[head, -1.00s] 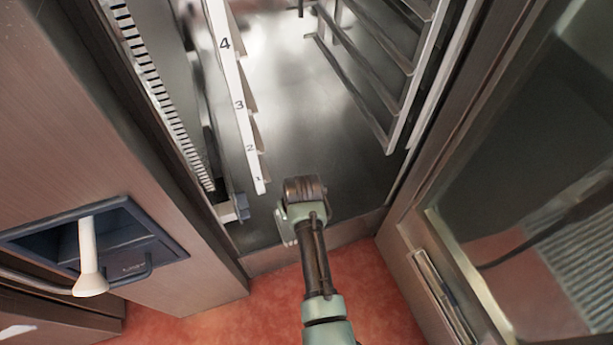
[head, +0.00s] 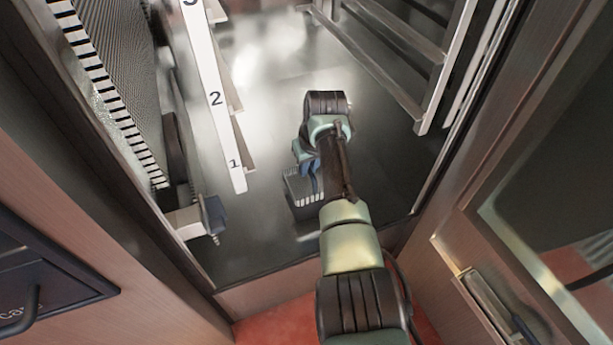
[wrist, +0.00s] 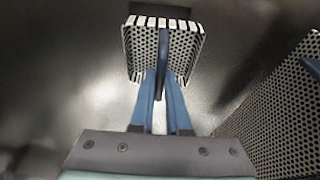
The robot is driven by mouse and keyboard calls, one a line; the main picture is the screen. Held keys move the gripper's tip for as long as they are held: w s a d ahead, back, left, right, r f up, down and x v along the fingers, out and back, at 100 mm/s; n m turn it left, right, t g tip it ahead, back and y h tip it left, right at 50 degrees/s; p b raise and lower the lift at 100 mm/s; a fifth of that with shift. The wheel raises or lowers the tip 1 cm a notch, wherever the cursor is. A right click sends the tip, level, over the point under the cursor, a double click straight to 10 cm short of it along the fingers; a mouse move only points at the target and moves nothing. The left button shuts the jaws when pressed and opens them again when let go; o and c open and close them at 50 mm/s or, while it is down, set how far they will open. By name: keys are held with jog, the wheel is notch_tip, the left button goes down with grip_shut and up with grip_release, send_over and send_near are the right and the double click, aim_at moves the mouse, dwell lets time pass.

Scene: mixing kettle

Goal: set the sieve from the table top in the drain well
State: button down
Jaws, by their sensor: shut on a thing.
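The sieve (head: 301,190) is a small metal basket with perforated faces and a slotted edge. It also shows in the wrist view (wrist: 182,48), upper middle. My gripper (head: 311,176) is inside the steel cabinet, its blue fingers (wrist: 161,85) shut on the sieve. The sieve is held low over the cabinet floor (head: 380,180); I cannot tell whether it touches the floor. The drain well cannot be made out clearly; a dark patch (wrist: 163,8) lies just beyond the sieve in the wrist view. The table top is not in view.
A white numbered rack rail (head: 216,98) stands left of my arm, with shelf rails (head: 400,50) on the right. A perforated panel (wrist: 285,110) is close on the right in the wrist view. The open glass door (head: 555,215) flanks my arm on the right.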

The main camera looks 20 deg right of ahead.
aim_at(309, 182)
jog(key=shift+w+d+f+b, duration=0.45)
jog(key=shift+w+b, duration=0.25)
jog(key=shift+b, duration=0.15)
notch_tip(309, 182, down, 5)
jog(key=b, duration=0.5)
jog(key=shift+f+b, duration=0.15)
jog(key=shift+b, duration=0.2)
jog(key=shift+a, duration=0.1)
jog(key=shift+s+f+p, duration=0.1)
jog(key=shift+f+p, duration=0.1)
jog(key=shift+p, duration=0.15)
jog(key=shift+f, duration=0.2)
jog(key=shift+f+b, duration=0.9)
jog(key=shift+f, duration=0.7)
jog(key=shift+s+f, duration=0.1)
jog(key=shift+f, duration=0.25)
